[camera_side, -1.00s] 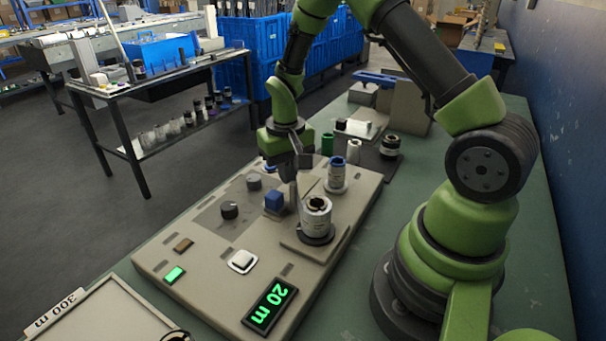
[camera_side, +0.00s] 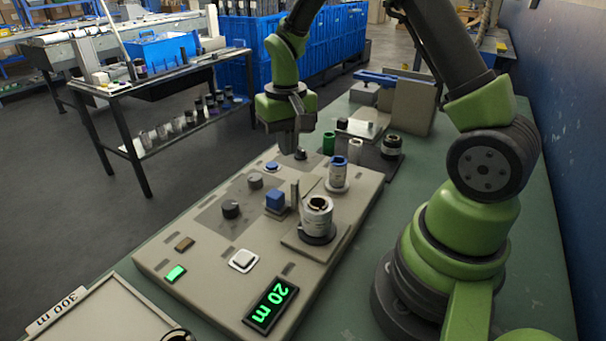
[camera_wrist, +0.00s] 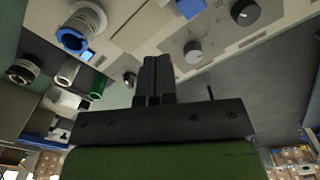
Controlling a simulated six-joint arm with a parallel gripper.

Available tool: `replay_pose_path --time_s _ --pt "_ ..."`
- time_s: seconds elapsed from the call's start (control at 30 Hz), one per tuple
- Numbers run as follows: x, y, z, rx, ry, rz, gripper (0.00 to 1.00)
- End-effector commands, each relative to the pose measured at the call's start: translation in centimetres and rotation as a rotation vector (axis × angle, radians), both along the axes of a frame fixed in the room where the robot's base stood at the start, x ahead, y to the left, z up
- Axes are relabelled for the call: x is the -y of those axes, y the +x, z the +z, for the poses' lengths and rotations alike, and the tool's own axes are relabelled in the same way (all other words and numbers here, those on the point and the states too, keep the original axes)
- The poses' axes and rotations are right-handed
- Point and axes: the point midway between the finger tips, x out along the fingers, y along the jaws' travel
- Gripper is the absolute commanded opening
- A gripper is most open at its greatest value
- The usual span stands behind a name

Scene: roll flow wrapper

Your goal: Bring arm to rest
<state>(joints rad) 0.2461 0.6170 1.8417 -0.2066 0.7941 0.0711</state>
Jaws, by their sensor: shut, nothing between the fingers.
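My gripper (camera_side: 288,150) is shut and empty, pointing down above the far end of the beige panel (camera_side: 205,272). In the wrist view its closed dark fingers (camera_wrist: 154,75) show in the middle, with the panel beyond them. The panel carries a white roll (camera_side: 317,217) on a near spindle, a blue-cored roll (camera_side: 338,174), a blue block (camera_side: 275,200), dark knobs (camera_side: 230,209) and a lit display (camera_side: 270,306) reading "20 m". A green indicator (camera_side: 175,273) is lit. The fingers look apart from the panel's parts.
A green-topped bench (camera_side: 400,195) holds the panel. Behind it stand a green roll (camera_side: 329,143), a white roll (camera_side: 355,150) and a dark-and-white roll (camera_side: 391,146). A tray marked "300 m" (camera_side: 95,315) lies at the front left. There is open air above the panel's front.

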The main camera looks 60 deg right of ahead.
Motion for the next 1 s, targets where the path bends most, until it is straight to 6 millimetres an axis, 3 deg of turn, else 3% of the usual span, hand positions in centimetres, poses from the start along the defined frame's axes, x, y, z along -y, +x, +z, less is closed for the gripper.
replay_pose_path --time_s 0.13,0.27,0.4,0.6,0.8,1.0 --pt "-0.5 -0.1 1.4 0.030 -0.001 0.005 0.00" --pt "-1.9 -1.0 5.2 0.109 -0.001 0.021 0.00" --pt "-4.2 -3.4 10.0 0.226 0.011 0.045 0.00" --pt "-7.1 -8.2 14.8 0.392 0.043 0.087 0.00" --pt "-9.3 -13.1 17.0 0.543 0.086 0.132 0.00" --pt "-10.3 -15.8 17.3 0.626 0.116 0.159 0.00"
